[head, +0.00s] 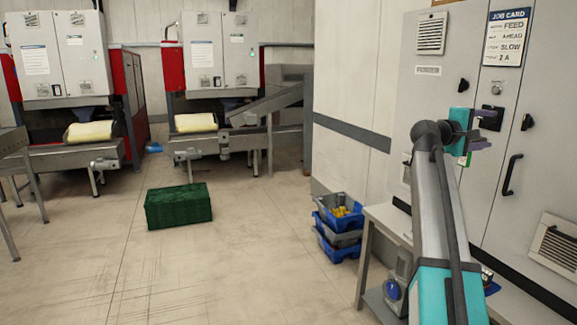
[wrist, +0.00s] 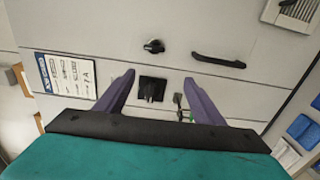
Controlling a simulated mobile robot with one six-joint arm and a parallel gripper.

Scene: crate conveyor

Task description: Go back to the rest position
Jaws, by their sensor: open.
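My gripper (head: 488,130) is raised in front of the grey control cabinet (head: 482,60) at the right of the head view. In the wrist view its two purple fingers (wrist: 160,82) are spread apart with nothing between them. Beyond the fingers is a black square switch (wrist: 152,89) on the cabinet face. A small key-like item (wrist: 179,101) shows beside the right finger. The fingers look apart from the panel, though the exact gap is hard to judge.
The cabinet carries a job card (head: 504,38), a black door handle (head: 511,175) and knobs. A low bench (head: 391,222) stands beneath my arm. Stacked blue and grey crates (head: 339,222) stand beside it. A green crate (head: 178,206) sits on open floor.

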